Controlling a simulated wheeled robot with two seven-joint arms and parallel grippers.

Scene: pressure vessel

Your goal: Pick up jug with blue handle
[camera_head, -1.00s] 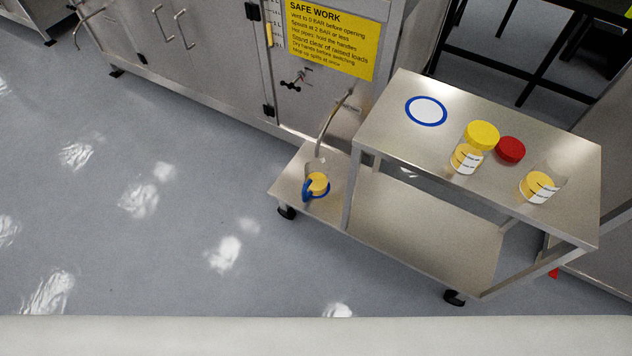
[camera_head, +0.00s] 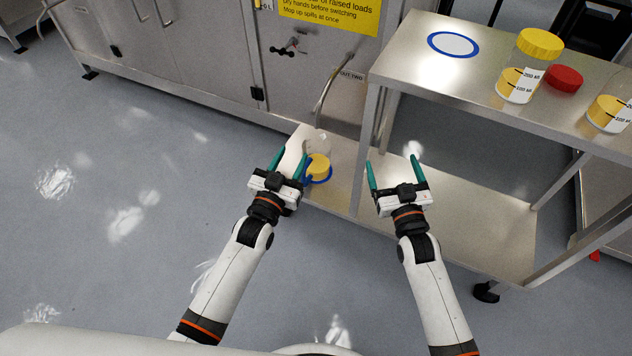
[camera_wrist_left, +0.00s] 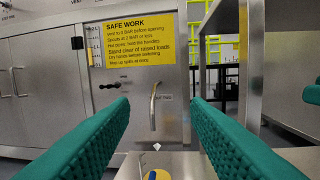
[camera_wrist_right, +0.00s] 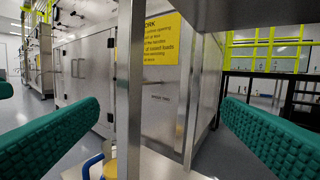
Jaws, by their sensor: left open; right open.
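The jug (camera_head: 319,165) is clear with yellow contents and a blue handle. The jug's top shows at the bottom edge of the left wrist view (camera_wrist_left: 157,174), between the green fingers. My right gripper (camera_head: 394,172) is open and empty, right of the jug, beyond a cart leg. The jug also shows low in the right wrist view (camera_wrist_right: 108,168).
The cart's upper shelf (camera_head: 440,80) holds a yellow-lidded jar (camera_head: 530,65), a red lid (camera_head: 564,78), an open jar (camera_head: 609,113) and a blue ring mark (camera_head: 453,44). A cart leg (camera_head: 368,150) stands between my grippers. The curved pipe (camera_head: 326,95) hangs above the jug.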

